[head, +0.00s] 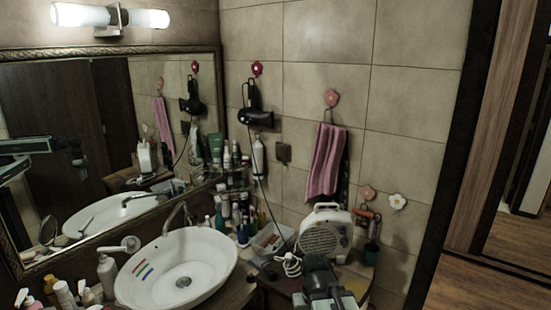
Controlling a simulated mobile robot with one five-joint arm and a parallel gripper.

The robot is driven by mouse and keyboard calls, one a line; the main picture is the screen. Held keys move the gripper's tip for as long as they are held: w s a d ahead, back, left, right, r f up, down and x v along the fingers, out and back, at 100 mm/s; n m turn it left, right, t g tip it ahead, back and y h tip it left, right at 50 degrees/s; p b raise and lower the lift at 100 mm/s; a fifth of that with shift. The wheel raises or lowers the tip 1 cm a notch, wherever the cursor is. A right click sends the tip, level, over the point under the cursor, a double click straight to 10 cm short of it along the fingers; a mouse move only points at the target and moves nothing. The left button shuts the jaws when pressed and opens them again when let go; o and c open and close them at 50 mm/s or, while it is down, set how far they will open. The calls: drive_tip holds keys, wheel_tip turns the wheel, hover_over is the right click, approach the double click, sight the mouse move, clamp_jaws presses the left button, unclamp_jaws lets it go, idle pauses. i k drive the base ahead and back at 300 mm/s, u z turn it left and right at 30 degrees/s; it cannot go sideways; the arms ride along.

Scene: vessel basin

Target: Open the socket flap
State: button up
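The socket (283,152) is a small brown-grey box on the tiled wall, right of the mirror and left of the pink towel. Its flap looks closed over the front, but the box is small and dark, so details are hard to make out. My gripper (319,264) shows at the bottom of the view as a dark, blocky end, low and well apart from the socket. Its fingers cannot be made out, and I see nothing held in it.
A hair dryer (257,118) hangs left of the socket, its cord running down. The pink towel (326,161) hangs to the right. Below are a beige heater (326,231), a plastic tray (272,239), bottles (221,214) and the basin (180,268).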

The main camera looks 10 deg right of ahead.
sight(281, 152)
drive_tip(key=u, duration=3.55)
drive_tip(key=k, duration=0.95)
drive_tip(key=z, duration=1.45)
drive_tip(key=i, duration=0.95)
drive_tip(key=z, duration=0.05)
